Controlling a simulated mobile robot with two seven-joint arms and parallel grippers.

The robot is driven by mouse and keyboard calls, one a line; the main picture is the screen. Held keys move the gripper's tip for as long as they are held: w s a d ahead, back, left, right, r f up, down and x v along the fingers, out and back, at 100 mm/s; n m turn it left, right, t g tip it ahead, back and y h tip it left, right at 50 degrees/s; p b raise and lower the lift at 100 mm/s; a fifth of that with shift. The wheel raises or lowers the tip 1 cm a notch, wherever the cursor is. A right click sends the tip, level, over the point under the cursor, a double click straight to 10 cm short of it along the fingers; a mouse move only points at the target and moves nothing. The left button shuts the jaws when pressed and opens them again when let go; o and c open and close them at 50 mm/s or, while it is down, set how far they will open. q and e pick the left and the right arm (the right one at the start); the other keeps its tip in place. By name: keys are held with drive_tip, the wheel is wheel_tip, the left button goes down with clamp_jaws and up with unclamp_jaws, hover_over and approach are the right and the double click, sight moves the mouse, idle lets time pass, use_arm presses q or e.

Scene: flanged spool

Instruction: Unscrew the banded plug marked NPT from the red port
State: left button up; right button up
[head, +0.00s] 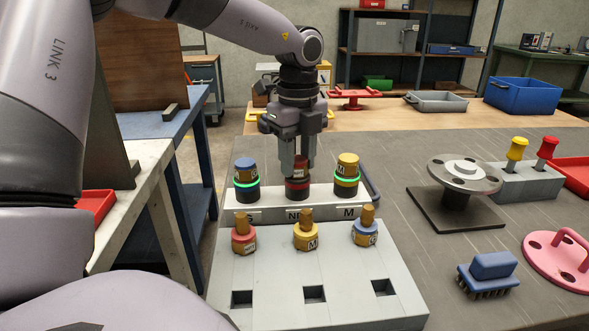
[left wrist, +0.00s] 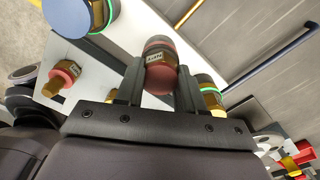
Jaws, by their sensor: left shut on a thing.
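The banded plug (head: 299,172), with a red top and a gold band bearing a label, stands upright at the middle port (head: 297,190), which shows a red ring. My left gripper (head: 297,162) points straight down from above and is shut on this plug. In the left wrist view the plug (left wrist: 160,70) sits between the two dark fingers; its label is small and hard to read. The grey port block (head: 270,215) carries labels, the middle one partly readable as NP. My right gripper is not in view.
A blue-topped plug (head: 245,166) and a yellow-topped plug (head: 348,163) stand in green-ringed ports on either side. In front, a grey tray (head: 330,317) holds red (head: 243,236), yellow (head: 306,236) and blue (head: 365,232) plugs behind square holes. A flanged spool (head: 462,180) stands right.

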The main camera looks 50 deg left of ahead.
use_arm(q)
drive_tip(key=n, duration=0.2)
drive_tip(key=shift+n+b, duration=0.35)
drive_tip(key=shift+n, duration=0.05)
drive_tip(key=n, duration=0.3)
drive_tip(key=shift+b, duration=0.3)
drive_tip(key=n, duration=0.6)
drive_tip(key=shift+b, duration=0.35)
drive_tip(key=o, duration=1.3)
drive_tip(key=shift+c, duration=0.2)
